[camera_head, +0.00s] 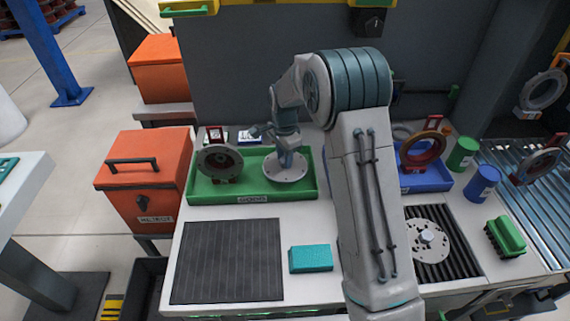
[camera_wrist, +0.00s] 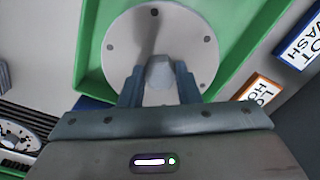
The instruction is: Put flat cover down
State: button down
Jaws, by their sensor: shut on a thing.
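The flat cover (camera_head: 288,174) is a pale grey disc with small holes around its rim. It is in the right part of the green tray (camera_head: 250,192); I cannot tell if it rests on the tray floor or is just above it. My gripper (camera_head: 287,156) is above the cover. In the wrist view my gripper (camera_wrist: 160,78) is shut on the grey knob at the middle of the flat cover (camera_wrist: 198,50). The cover lies over the green tray (camera_wrist: 90,52) there too.
A dark round part with a red handle (camera_head: 219,162) stands in the tray's left side. A blue tray (camera_head: 426,186) holds a red ring part. Another holed disc (camera_head: 430,238) lies on a black ribbed mat. A teal block (camera_head: 310,259) and dark mat (camera_head: 228,262) lie in front.

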jog(key=shift+f+p, duration=0.35)
jog(key=shift+f, duration=1.5)
jog(key=shift+f, duration=0.1)
jog(key=shift+f, duration=0.15)
jog(key=c, duration=1.1)
grip_release()
